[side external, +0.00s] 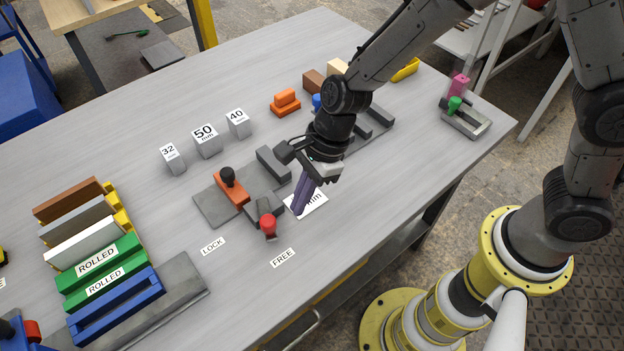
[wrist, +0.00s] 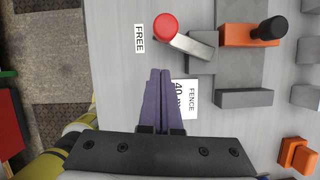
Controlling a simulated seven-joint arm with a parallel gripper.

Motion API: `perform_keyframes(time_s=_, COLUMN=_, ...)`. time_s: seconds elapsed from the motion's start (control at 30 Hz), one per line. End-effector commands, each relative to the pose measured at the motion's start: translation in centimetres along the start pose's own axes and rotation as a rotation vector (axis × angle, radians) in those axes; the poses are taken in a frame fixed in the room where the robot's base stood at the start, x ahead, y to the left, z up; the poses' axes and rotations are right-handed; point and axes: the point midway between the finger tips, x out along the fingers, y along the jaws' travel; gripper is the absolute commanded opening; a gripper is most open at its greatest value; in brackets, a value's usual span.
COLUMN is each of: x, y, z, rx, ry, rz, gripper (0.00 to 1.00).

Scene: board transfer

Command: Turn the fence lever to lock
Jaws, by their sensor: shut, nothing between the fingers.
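The fence lever is a grey bar (wrist: 192,44) with a red knob (side external: 268,222) at its end. The red knob also shows in the wrist view (wrist: 165,27), beside the FREE label (wrist: 139,38). In the side view the lever points toward the FREE label (side external: 283,257), and the LOCK label (side external: 213,246) lies to its left. The orange fence block (side external: 231,188) with a black knob sits on the grey plate (side external: 213,208). My gripper (side external: 298,211) is shut and empty, its purple fingers (wrist: 158,73) over the table right of the red knob and apart from it.
A white card reading FENCE 40 mm (wrist: 190,97) lies beneath my fingers. Blocks marked 32 (side external: 172,159), 50 (side external: 206,141) and 40 (side external: 238,124) stand behind the plate. A rack with coloured bars (side external: 184,286) is at left. The table front near the labels is clear.

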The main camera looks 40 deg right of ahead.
Motion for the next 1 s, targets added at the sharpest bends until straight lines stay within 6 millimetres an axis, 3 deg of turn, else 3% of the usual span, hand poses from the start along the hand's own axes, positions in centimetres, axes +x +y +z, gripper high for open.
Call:
perform_keyframes(time_s=0.23, x=0.8, y=0.0, z=2.4, rx=-0.002, ry=-0.002, rz=0.000, gripper=0.00)
perform_keyframes(time_s=1.0, x=1.0, y=0.1, z=3.0, rx=0.051, ry=-0.001, rz=-0.021, gripper=0.00)
